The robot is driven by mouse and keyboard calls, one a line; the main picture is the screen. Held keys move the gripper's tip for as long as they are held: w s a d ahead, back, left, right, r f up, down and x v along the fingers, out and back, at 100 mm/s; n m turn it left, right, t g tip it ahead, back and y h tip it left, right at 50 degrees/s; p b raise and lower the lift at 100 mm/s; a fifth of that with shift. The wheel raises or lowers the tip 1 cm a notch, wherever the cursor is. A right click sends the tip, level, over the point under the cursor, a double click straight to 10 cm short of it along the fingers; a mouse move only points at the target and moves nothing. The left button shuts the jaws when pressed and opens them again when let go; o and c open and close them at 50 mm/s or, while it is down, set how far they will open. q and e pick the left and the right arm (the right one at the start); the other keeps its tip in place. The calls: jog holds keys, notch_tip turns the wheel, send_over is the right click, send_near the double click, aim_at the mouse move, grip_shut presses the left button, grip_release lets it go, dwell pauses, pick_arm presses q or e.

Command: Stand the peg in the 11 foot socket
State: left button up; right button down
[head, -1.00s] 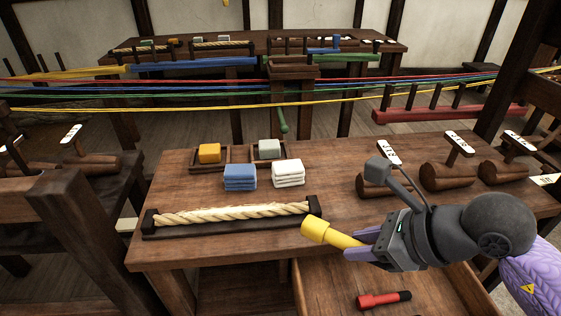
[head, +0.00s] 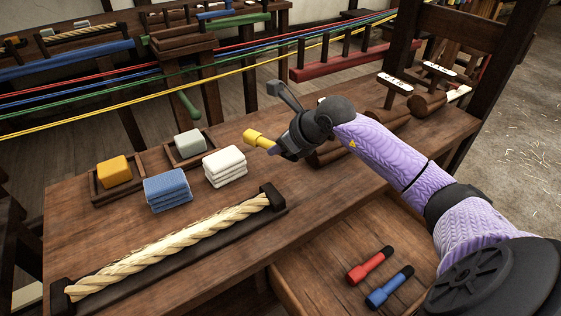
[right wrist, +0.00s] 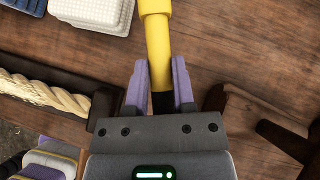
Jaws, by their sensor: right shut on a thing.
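A yellow peg (head: 258,139) with a thick head is held above the worktable (head: 305,215) by my right gripper (head: 277,149). Brown log-like blocks with upright signs stand along the table's right side: one block (head: 387,119) and another (head: 428,104) show, and a nearer one is mostly hidden by my arm. The sign (head: 395,85) lettering is too small to read surely. My left gripper is not in view.
A rope in a dark cradle (head: 275,200), blue cloths (head: 167,190), white cloths (head: 224,167) and two small trays with an orange and a grey block lie left. An open drawer (head: 325,270) holds red (head: 368,266) and blue (head: 388,288) pegs. Coloured ropes stretch behind.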

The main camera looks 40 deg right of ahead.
aim_at(270, 168)
notch_tip(270, 168, down, 6)
jog(key=shift+r+b, duration=0.2)
jog(key=shift+b, duration=0.75)
jog(key=shift+r, duration=0.2)
jog(key=shift+f, duration=0.2)
jog(key=shift+c, duration=2.3)
grip_release()
jog(key=shift+r, duration=0.1)
